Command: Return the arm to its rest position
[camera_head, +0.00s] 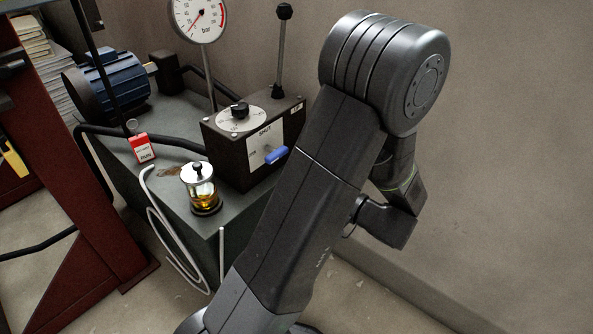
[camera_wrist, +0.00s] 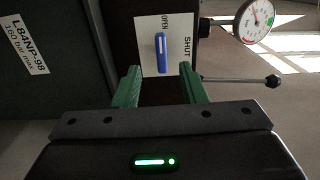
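My arm (camera_head: 310,190) rises from the bottom of the head view and is bent over at its elbow. Its wrist part hangs behind the upper link, at the right. The fingers of my gripper cannot be made out there. In the wrist view my gripper (camera_wrist: 159,68) has its two green fingers spread apart, with nothing held between them. Beyond the fingertips is a blue lever (camera_wrist: 161,53) on a white plate marked OPEN and SHUT. The lever also shows in the head view (camera_head: 276,155), apart from my arm.
A grey tank (camera_head: 185,222) carries a black valve box (camera_head: 233,167), a blue motor (camera_head: 107,84), a glass-sided cup (camera_head: 200,190) and a red tag (camera_head: 141,148). A pressure gauge (camera_head: 198,16) and a tall black-knobbed lever (camera_head: 281,50) stand behind. A plain wall (camera_head: 510,130) is at right.

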